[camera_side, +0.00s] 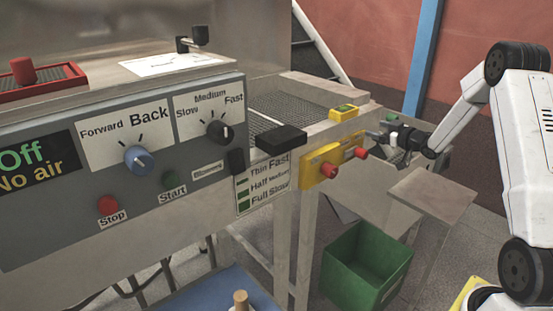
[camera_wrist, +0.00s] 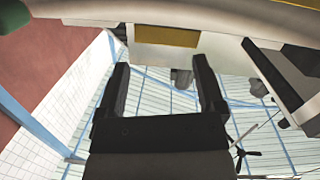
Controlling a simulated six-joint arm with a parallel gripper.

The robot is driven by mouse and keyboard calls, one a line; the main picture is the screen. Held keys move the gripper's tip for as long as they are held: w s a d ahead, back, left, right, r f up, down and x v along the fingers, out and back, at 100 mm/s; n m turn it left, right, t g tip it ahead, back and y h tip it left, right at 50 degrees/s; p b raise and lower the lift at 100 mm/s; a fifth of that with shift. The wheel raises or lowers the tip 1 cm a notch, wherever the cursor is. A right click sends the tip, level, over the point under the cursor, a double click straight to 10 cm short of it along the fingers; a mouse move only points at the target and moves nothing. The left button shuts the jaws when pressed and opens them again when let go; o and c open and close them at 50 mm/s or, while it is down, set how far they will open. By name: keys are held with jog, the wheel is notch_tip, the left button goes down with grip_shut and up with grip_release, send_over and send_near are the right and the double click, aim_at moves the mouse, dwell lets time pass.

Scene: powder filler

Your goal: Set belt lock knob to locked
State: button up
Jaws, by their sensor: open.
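My gripper (camera_side: 388,138) is beside the right end of the machine, just right of the yellow plate with red knobs. In the wrist view its two black fingers (camera_wrist: 163,88) are apart with nothing held between them. A small grey round part (camera_wrist: 181,77) shows beyond the fingers, nearer the right one; I cannot tell whether it is the belt lock knob. No label naming the belt lock knob is readable in either view. A dark round part (camera_side: 392,117) shows just above my gripper, partly merged with it in the picture.
The yellow plate (camera_side: 317,170) carries red knobs. A black block (camera_side: 281,139) juts from the machine front. The control panel has a blue knob (camera_side: 138,160) and a black speed knob (camera_side: 219,132). A green bin (camera_side: 345,283) and a small table (camera_side: 432,190) stand below.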

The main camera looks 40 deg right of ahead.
jog(key=s+d+f+t+y, duration=0.1)
jog(key=s+d+f, duration=0.1)
jog(key=d, duration=0.1)
send_near(366, 156)
jog(key=w, duration=0.3)
jog(key=shift+w+d+n, duration=0.1)
jog(key=shift+n, duration=0.2)
jog(key=shift+w, duration=0.1)
jog(key=shift+w, duration=3.8)
grip_shut()
